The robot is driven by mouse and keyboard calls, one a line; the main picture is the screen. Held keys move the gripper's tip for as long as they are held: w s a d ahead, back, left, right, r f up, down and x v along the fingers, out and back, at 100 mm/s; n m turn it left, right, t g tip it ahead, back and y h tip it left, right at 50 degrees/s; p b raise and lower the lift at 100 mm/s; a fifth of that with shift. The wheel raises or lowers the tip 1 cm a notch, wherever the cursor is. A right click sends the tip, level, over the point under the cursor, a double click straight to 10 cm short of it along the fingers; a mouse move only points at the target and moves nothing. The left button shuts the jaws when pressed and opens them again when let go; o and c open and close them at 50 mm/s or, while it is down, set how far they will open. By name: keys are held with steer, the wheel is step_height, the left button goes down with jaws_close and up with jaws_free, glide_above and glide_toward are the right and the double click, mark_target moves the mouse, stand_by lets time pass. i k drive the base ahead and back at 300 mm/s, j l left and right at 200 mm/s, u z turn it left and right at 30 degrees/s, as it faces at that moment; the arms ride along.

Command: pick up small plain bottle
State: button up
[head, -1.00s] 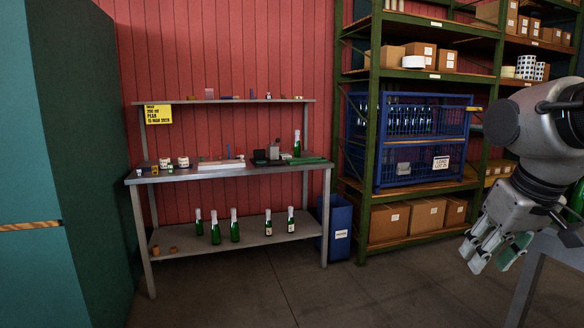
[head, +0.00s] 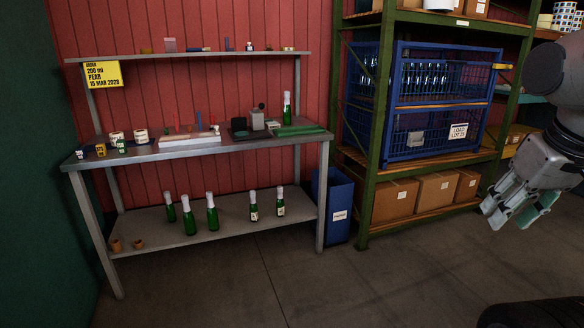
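Several green bottles with pale foil tops stand upright on the lower shelf of the steel bench in the head view. On its left are three without visible labels: a smaller-looking one (head: 170,208) at the back, a second (head: 188,218) and a third (head: 212,217). Two bottles with pale labels, one (head: 253,207) and another (head: 280,204), stand to their right. Another green bottle (head: 287,110) stands on the bench top. My gripper (head: 513,216) hangs at the right edge, far from the bench; its fingers look apart and empty.
The bench top (head: 200,147) holds jars, a pale tray and dark tools. A yellow order sign (head: 103,75) hangs at left. A blue bin (head: 336,208) and a green rack (head: 375,190) with blue crates stand right. The floor (head: 260,285) in front is clear.

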mark_target(287, 110)
steer(key=i, duration=2.35)
steer(key=i+u, duration=0.2)
steer(key=i, duration=0.3)
steer(key=i+l+u, duration=0.25)
steer(key=i, duration=0.25)
steer(key=i+l+u, duration=0.2)
steer(key=i, duration=0.3)
